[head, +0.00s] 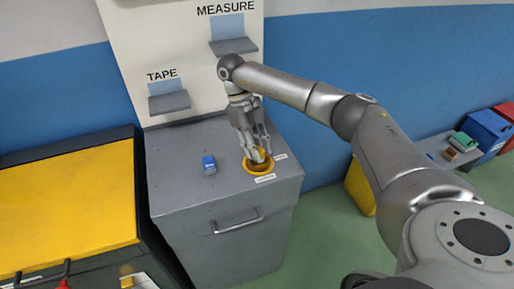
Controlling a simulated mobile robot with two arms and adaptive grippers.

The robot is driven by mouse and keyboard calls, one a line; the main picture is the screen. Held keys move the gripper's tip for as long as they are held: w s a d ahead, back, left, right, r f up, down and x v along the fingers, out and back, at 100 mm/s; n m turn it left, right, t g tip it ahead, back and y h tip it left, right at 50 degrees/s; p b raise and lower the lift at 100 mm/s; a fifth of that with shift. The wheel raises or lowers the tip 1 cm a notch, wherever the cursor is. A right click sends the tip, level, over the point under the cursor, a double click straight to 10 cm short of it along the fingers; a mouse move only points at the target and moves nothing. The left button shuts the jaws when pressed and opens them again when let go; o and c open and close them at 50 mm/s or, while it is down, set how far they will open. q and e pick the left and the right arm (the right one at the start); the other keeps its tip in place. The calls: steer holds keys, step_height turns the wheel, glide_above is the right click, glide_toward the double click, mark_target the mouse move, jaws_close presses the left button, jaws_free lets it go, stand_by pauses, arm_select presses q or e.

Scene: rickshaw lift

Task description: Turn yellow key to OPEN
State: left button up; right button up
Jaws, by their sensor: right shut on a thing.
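The yellow key (259,155) stands in a round yellow ring (259,170) on top of the grey cabinet (180,190). My right gripper (257,158) points down over the ring and is shut on the key, which its fingers partly cover. Small white labels (265,178) lie at the front and right of the ring; their text is too small to read, so I cannot tell the key's setting. My left gripper is not in view.
A small blue object (209,164) lies left of the ring on the cabinet top. Shelves marked TAPE (169,102) and MEASURE (234,46) are on the panel behind. A yellow-topped chest (65,205) stands at left. Coloured bins (486,128) are at far right.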

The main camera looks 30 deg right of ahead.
steer(key=o, duration=1.1)
steer(key=v, duration=1.2)
steer(key=shift+s, duration=0.1)
